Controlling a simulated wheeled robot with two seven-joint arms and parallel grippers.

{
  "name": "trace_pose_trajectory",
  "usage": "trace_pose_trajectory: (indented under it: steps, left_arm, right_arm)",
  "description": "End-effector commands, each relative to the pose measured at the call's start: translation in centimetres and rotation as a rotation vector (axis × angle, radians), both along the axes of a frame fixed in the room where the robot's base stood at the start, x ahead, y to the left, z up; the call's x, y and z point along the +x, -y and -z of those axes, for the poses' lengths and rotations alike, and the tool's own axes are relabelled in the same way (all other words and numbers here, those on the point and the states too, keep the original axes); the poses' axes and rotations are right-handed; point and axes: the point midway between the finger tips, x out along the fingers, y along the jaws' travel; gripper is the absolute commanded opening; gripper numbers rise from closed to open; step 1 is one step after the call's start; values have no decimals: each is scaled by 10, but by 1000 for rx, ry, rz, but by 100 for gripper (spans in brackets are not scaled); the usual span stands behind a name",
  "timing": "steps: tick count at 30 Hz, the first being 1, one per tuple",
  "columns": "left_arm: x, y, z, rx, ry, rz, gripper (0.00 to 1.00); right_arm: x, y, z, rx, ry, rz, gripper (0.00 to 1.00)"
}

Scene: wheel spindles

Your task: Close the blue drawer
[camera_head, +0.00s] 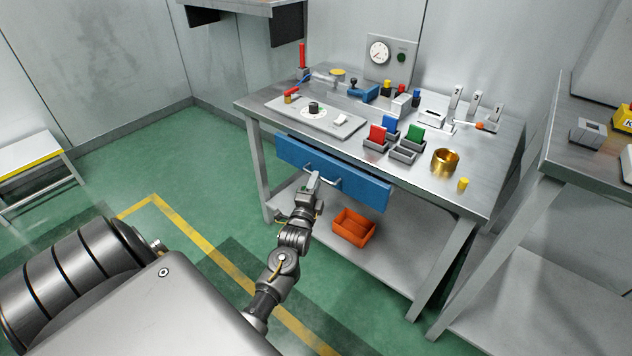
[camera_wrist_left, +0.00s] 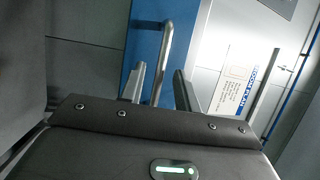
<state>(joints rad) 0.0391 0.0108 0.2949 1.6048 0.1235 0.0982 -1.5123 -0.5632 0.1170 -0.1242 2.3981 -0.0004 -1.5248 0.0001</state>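The blue drawer (camera_head: 355,184) is under the front edge of the metal workbench. Its front sits close below the tabletop, and I cannot tell how far it stands out. The drawer front also shows in the left wrist view (camera_wrist_left: 144,50). Its silver bar handle (camera_wrist_left: 164,52) runs up and down in that view. My left gripper (camera_head: 313,178) is at the handle in the head view. In the wrist view its two fingers (camera_wrist_left: 159,88) are apart, one on each side of the handle, with gaps visible. My right gripper is not in view.
An orange bin (camera_head: 353,228) stands on the lower shelf (camera_head: 395,262) below the drawer. The workbench top (camera_head: 335,148) holds a dial panel, colored blocks, small trays and a brass cup (camera_head: 445,161). Another bench (camera_head: 550,165) stands at the right.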

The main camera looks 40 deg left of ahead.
Motion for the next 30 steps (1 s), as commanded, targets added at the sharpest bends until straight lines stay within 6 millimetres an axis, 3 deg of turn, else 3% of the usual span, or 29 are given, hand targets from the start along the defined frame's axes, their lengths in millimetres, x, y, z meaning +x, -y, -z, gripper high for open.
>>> trace_pose_trajectory:
  steps: [5, 14, 22, 30]
  left_arm:
    - [12, -6, -2, -1, 0, -1, 32]
    - [14, -7, -3, -1, -1, -1, 32]
    - [14, -6, -3, -1, 0, 0, 0]
    - [14, -7, -3, -1, -1, -1, 0]
  right_arm:
    - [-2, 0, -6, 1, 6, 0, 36]
    - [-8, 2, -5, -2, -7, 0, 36]
    - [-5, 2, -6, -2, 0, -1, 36]
    - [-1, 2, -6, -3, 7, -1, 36]
